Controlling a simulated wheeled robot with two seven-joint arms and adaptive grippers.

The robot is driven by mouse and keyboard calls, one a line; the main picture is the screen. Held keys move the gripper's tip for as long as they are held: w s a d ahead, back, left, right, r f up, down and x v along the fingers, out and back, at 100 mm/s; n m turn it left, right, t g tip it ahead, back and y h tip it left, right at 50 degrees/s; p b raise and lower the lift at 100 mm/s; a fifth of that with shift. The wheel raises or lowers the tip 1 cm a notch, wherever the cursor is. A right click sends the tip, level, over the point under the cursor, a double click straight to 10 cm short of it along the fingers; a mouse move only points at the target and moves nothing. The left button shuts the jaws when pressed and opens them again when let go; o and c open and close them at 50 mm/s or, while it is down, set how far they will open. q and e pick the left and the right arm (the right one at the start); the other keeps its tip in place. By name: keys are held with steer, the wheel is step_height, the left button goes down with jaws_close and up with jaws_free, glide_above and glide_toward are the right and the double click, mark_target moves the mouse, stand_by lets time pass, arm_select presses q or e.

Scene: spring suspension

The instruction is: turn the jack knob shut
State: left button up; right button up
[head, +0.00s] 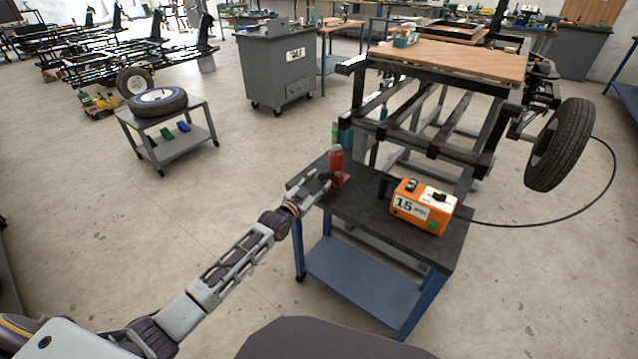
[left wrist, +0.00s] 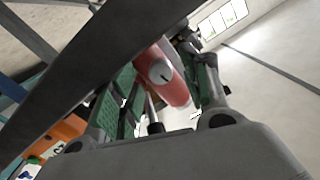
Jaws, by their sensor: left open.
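The red jack (head: 337,165) stands upright near the far left corner of the dark-topped cart. My left gripper (head: 320,183) is at the cart's left edge, close beside the jack's base. In the left wrist view the red jack body (left wrist: 177,88) shows beyond and between my open left gripper's (left wrist: 168,92) green-padded fingers. A round grey knob (left wrist: 160,72) with a slot-like mark sits on the body, facing the camera. Whether a finger touches the knob or the body I cannot tell. My right gripper is not in view.
The dark cart top (head: 350,205) also bears an orange box (head: 423,206) marked 15, with a black cable (head: 545,222) running right. A metal frame (head: 430,150) with a wheel (head: 560,145) stands behind. In the left wrist view a dark edge (left wrist: 90,65) crosses the upper left.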

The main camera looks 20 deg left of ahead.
arm_select(q)
steer(key=shift+w+d, duration=0.15)
steer(key=shift+w, duration=0.4)
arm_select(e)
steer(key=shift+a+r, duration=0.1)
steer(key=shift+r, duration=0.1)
arm_select(q)
jaws_close()
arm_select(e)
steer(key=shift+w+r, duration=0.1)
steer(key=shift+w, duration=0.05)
arm_select(q)
steer(key=shift+m, duration=0.3)
steer(key=shift+p, duration=0.3)
steer(key=shift+m, duration=0.5)
jaws_free()
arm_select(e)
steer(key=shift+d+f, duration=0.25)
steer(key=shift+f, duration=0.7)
